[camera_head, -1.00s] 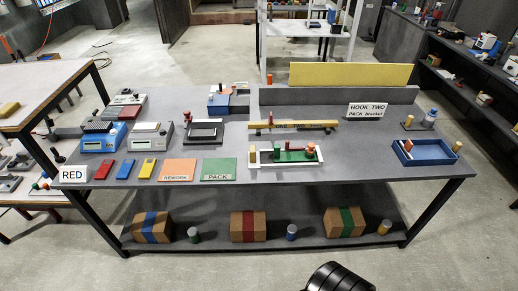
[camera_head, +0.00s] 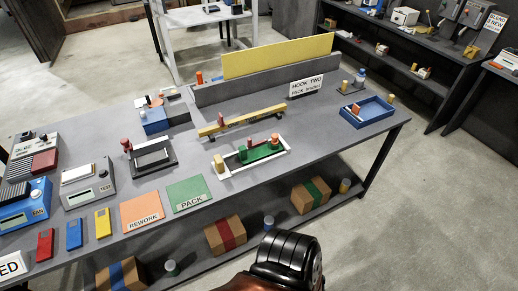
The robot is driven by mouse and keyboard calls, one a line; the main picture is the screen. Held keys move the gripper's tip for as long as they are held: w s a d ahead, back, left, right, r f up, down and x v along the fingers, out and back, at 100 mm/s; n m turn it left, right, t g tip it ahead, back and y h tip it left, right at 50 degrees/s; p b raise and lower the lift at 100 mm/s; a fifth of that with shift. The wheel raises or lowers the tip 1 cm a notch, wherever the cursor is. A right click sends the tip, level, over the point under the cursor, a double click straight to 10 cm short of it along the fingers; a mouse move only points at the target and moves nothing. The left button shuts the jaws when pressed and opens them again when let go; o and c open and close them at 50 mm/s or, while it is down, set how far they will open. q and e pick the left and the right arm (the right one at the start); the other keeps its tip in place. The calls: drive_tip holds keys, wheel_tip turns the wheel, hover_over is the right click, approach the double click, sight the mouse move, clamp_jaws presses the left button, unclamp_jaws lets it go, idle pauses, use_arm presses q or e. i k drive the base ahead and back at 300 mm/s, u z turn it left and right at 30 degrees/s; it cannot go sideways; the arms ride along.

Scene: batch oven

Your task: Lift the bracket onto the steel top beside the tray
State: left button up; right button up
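The long table (camera_head: 330,135) has a grey top. A blue tray (camera_head: 367,112) with small parts in it sits at its right end. A green piece (camera_head: 254,152) with red parts on it lies in a white frame (camera_head: 228,170) near the front edge. A yellow bar (camera_head: 243,120) with small posts stands behind it. A sign (camera_head: 307,84) reads "HOOK TWO" with a smaller line below that is hard to read here. I cannot tell which piece is the bracket. A dark rounded part of my arm shows at the bottom; neither gripper is in view.
An orange REWORK mat (camera_head: 141,210), a green PACK mat (camera_head: 189,194) and grey devices (camera_head: 87,185) fill the left. A yellow panel (camera_head: 279,57) stands along the back. Cartons (camera_head: 225,235) sit on the lower shelf. Floor is clear at right.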

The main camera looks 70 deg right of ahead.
sight(246, 157)
drive_tip(key=z, duration=0.55)
drive_tip(key=i, duration=0.65)
drive_tip(key=z, duration=0.7)
